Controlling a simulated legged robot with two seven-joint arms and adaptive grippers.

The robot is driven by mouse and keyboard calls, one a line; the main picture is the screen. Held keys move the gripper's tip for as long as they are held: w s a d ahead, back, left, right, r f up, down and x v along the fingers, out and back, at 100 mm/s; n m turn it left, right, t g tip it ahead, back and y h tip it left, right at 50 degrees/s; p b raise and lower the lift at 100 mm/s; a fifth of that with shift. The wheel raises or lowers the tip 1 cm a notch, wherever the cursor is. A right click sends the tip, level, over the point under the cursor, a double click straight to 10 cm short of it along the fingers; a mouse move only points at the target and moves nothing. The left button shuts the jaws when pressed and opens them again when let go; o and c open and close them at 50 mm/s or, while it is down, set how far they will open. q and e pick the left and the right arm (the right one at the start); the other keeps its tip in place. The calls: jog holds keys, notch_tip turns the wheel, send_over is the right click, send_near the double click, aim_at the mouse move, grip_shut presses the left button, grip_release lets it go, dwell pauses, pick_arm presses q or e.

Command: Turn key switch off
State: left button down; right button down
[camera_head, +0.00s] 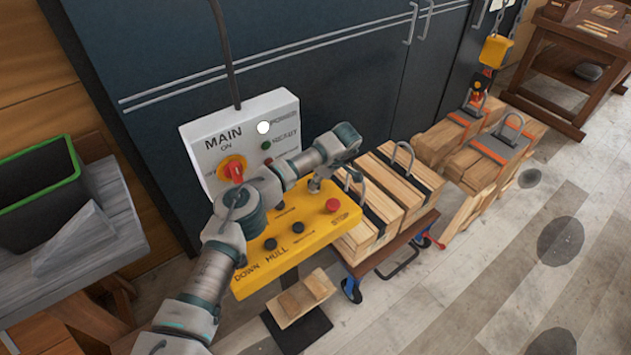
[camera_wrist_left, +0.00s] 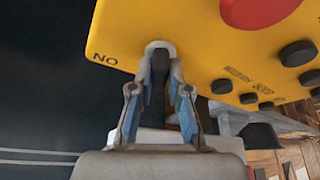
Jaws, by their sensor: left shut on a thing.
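The yellow control panel (camera_head: 290,237) has a red STOP button (camera_head: 332,205) and several black buttons. My left gripper (camera_head: 314,187) reaches over its upper edge. In the left wrist view the gripper (camera_wrist_left: 159,85) is shut on the dark key (camera_wrist_left: 158,64) of a key switch. The switch's pale round collar (camera_wrist_left: 161,46) sits at the panel's edge beside a label that reads "ON" upside down. The key is mostly hidden by the fingers, and I cannot tell which way it points. My right gripper is in neither view.
A white MAIN box (camera_head: 207,160) with a red and orange rotary switch (camera_head: 233,169) stands behind the panel. Timber bundles on a cart (camera_head: 408,248) stand to the right. A black bin (camera_head: 42,195) is on the left bench.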

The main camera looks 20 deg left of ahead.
pick_arm(q)
jog(key=c, duration=1.1)
grip_release()
jog(key=shift+w+d, duration=0.1)
jog(key=shift+d, duration=0.1)
jog(key=v, duration=1.2)
jog(key=shift+w+d, duration=0.1)
jog(key=shift+f, duration=0.1)
